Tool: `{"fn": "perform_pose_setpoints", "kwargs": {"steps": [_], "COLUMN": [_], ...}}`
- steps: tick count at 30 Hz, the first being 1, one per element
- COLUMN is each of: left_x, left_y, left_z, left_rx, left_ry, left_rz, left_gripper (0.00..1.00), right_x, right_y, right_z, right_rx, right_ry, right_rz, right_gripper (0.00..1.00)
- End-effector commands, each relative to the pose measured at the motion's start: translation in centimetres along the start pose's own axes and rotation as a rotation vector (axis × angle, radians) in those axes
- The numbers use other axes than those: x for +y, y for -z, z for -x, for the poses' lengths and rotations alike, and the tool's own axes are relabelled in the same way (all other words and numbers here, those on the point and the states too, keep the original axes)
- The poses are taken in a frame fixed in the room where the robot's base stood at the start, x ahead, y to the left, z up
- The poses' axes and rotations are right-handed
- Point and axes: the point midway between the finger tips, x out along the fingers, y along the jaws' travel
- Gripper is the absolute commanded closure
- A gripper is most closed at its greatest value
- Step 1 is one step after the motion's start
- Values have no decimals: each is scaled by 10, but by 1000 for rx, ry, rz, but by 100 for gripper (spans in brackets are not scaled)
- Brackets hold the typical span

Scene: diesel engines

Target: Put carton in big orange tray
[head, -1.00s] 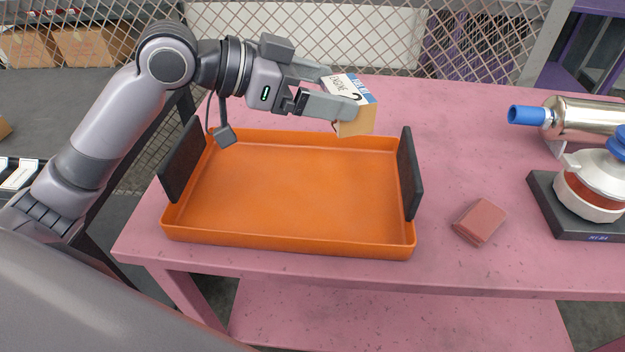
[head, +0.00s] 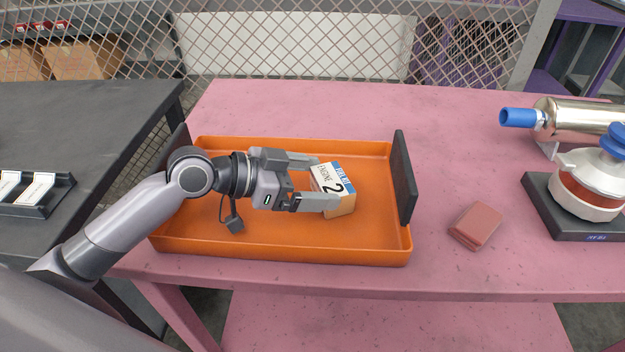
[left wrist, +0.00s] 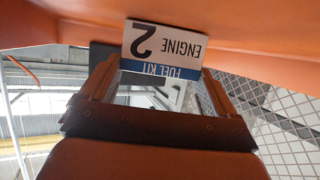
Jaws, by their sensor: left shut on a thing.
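The carton (head: 341,203) is a small tan box with a white and blue label reading "ENGINE 2". The big orange tray (head: 290,252) lies on the pink table, with dark upright plates at its two ends. My left gripper (head: 318,188) is shut on the carton and holds it over the right-middle part of the tray, within its walls. I cannot tell whether the carton touches the tray floor. In the left wrist view the carton's label (left wrist: 163,48) shows upside down between the fingers. My right gripper is not in view.
A red block (head: 476,225) lies on the pink table (head: 450,130) right of the tray. A dark-based device with a white and blue top (head: 590,185) and a metal cylinder (head: 575,118) stand farther right. A dark table (head: 80,120) is at the left, and a mesh fence is behind.

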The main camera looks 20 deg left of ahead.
Motion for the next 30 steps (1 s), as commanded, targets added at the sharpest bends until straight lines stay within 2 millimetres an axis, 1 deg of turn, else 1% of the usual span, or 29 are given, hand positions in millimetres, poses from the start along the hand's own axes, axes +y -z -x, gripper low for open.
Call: {"fn": "perform_pose_setpoints", "kwargs": {"steps": [5,9,10,11,18,21,23,26,30], "left_x": [0,0,0,0,0,0,0,-1,-1], "left_y": [2,-2,-3,-2,-1,1,0,-1,-2], "left_z": [0,-1,-1,-1,0,3,9,22,47], "left_rx": [3,2,0,1,0,-1,-1,-2,-5], "left_ry": [0,0,0,0,0,1,1,2,2], "left_rz": [-1,-1,0,0,0,-1,0,-2,-1], "left_gripper": [46,46,7,0,0,0,0,0,0], "right_x": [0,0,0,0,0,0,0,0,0], "right_y": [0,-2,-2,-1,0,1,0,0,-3], "right_z": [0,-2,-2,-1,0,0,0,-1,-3], "right_rx": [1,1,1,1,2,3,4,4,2], "right_ry": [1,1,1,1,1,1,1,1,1], "right_rz": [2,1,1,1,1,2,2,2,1], "right_gripper": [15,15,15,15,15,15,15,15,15]}}
